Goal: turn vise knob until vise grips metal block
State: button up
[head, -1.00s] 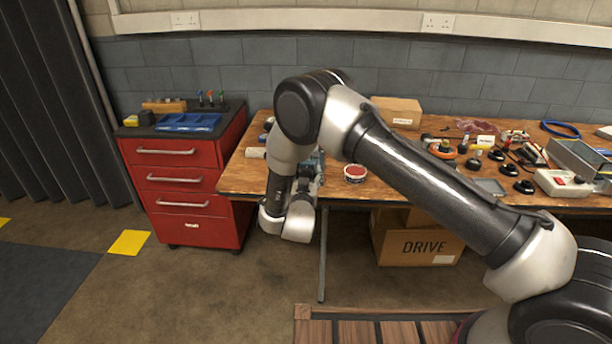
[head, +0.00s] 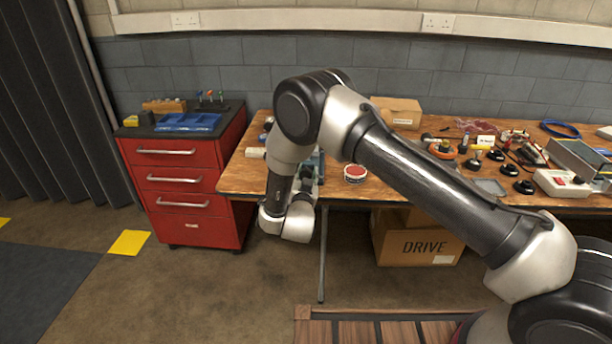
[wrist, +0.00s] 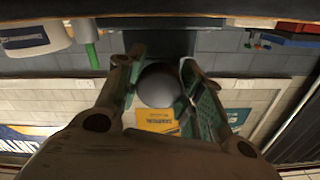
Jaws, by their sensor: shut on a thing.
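A round grey vise knob (wrist: 158,86) sits between the two fingers of my gripper (wrist: 163,70) in the wrist view. The green-padded fingers close on it from left and right. In the head view, a small blue-green part of the vise (head: 318,163) shows at the table's front edge behind my wrist. My arm hides most of the vise, and the gripper and knob cannot be made out there. I cannot make out the metal block or the vise jaws in either view.
The wooden workbench (head: 236,178) carries a red-topped tin (head: 355,173) right of my wrist and many small parts farther right. A red drawer cabinet (head: 182,183) stands to the left. A cardboard box (head: 418,246) is under the bench.

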jog(key=m, duration=0.7)
jog(key=shift+a, duration=0.1)
jog(key=m, duration=0.7)
jog(key=shift+m, duration=0.3)
jog(key=m, duration=0.3)
jog(key=shift+m, duration=0.3)
jog(key=m, duration=0.3)
jog(key=shift+r+m, duration=0.1)
jog(key=shift+m, duration=0.2)
jog(key=m, duration=0.7)
jog(key=o, duration=1)
